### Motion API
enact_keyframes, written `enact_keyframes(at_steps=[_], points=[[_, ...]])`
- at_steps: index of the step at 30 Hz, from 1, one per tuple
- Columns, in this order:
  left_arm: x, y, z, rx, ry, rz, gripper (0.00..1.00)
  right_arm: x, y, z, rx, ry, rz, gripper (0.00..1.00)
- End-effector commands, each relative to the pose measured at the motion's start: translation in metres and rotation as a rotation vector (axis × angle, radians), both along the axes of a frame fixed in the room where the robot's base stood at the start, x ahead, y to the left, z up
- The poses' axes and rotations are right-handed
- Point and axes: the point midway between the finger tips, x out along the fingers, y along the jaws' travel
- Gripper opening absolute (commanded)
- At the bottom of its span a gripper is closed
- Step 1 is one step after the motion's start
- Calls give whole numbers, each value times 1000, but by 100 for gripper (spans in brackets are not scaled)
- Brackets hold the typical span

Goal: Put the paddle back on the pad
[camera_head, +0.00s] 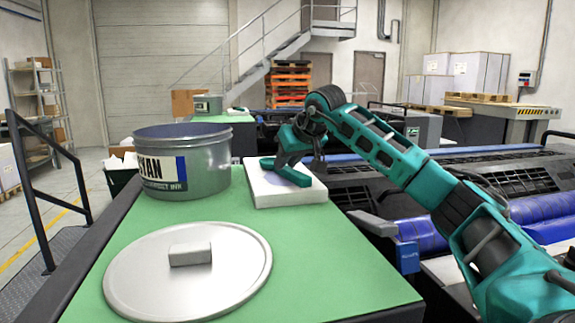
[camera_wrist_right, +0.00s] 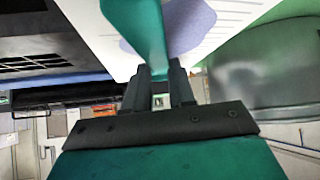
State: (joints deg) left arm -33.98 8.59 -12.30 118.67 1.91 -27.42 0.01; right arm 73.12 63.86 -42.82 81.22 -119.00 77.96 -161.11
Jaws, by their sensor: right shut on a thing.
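The pad (camera_head: 262,200) is a white block with a printed top and a blue-violet patch, at the far right part of the green bench top. It also shows in the wrist view (camera_wrist_right: 240,12). My right gripper (camera_head: 289,161) is over the pad, shut on the teal paddle (camera_head: 294,176). In the wrist view the paddle (camera_wrist_right: 147,35) runs up from between the fingers (camera_wrist_right: 168,80), in front of the blue-violet patch. Whether the paddle touches the pad I cannot tell. My left gripper is not in view.
A grey ink tin (camera_head: 212,175) stands open left of the pad, and shows in the wrist view (camera_wrist_right: 265,75). A round metal lid (camera_head: 140,275) lies on the green bench top (camera_head: 330,270) at the front. The printing press (camera_head: 480,175) is to the right.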

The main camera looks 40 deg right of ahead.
Motion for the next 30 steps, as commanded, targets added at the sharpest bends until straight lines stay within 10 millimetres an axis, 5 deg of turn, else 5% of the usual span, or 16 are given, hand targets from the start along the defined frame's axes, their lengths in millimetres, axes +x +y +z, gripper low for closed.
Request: enact_keyframes(at_steps=[4,5,12,22,30], points=[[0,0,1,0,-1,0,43,0,0,-1,0,5,0,0],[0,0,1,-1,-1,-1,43,0,0,-2,0,6,0,25],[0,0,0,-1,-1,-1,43,0,0,-1,0,5,0,48],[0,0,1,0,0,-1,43,-3,0,3,-1,3,0,50],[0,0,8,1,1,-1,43,-35,6,39,-2,-2,1,50]])
